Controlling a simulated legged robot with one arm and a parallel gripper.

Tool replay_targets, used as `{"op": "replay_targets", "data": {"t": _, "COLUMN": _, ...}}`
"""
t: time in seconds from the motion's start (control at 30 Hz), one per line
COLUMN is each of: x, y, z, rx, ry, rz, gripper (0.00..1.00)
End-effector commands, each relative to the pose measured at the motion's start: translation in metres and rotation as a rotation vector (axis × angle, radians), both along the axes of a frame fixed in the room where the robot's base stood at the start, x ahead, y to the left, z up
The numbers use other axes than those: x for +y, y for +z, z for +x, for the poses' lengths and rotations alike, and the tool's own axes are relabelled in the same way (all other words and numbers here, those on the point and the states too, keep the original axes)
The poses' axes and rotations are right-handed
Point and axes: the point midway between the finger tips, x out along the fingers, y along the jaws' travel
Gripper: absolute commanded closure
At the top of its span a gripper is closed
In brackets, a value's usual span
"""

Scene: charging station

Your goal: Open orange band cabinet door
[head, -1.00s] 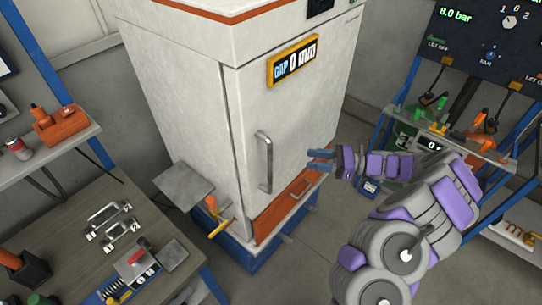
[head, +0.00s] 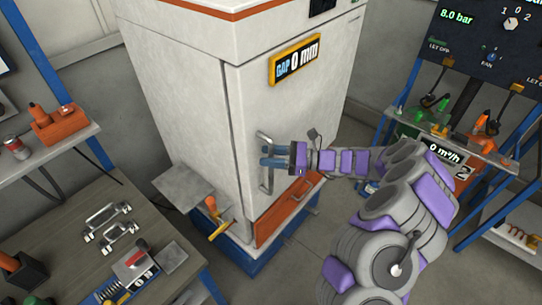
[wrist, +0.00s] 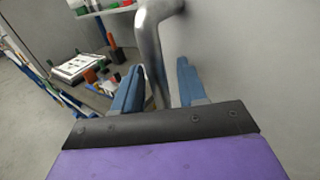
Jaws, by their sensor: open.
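The white cabinet has an orange band (head: 235,16) along its top and a closed front door (head: 300,105) with a "GAP 0 mm" display (head: 294,62). A vertical metal bar handle (head: 266,180) sits near the door's left edge. My gripper (head: 270,155) is open at the handle, its blue fingers around the bar's height. In the wrist view the handle (wrist: 151,50) passes down between the two open blue fingers (wrist: 158,85), nearer the left one. I cannot tell whether either finger touches the bar.
An orange drawer (head: 284,212) lies below the door. An orange-and-yellow lever (head: 213,215) and a grey plate (head: 182,186) stick out at the cabinet's left. A workbench (head: 70,225) stands at left, a shelf rack (head: 480,150) at right. Floor (head: 335,230) before the cabinet is clear.

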Motion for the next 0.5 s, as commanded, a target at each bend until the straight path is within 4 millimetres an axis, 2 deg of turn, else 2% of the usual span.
{"op": "replay_targets", "data": {"t": 0.17, "x": -0.0003, "y": -0.0001, "z": 0.0002, "rx": 0.0, "ry": 0.0, "rz": 0.0, "gripper": 0.6}}
{"op": "replay_targets", "data": {"t": 0.5, "x": -0.0007, "y": -0.0003, "z": 0.0006, "rx": 0.0, "ry": -0.001, "rz": -0.001, "gripper": 0.92}}
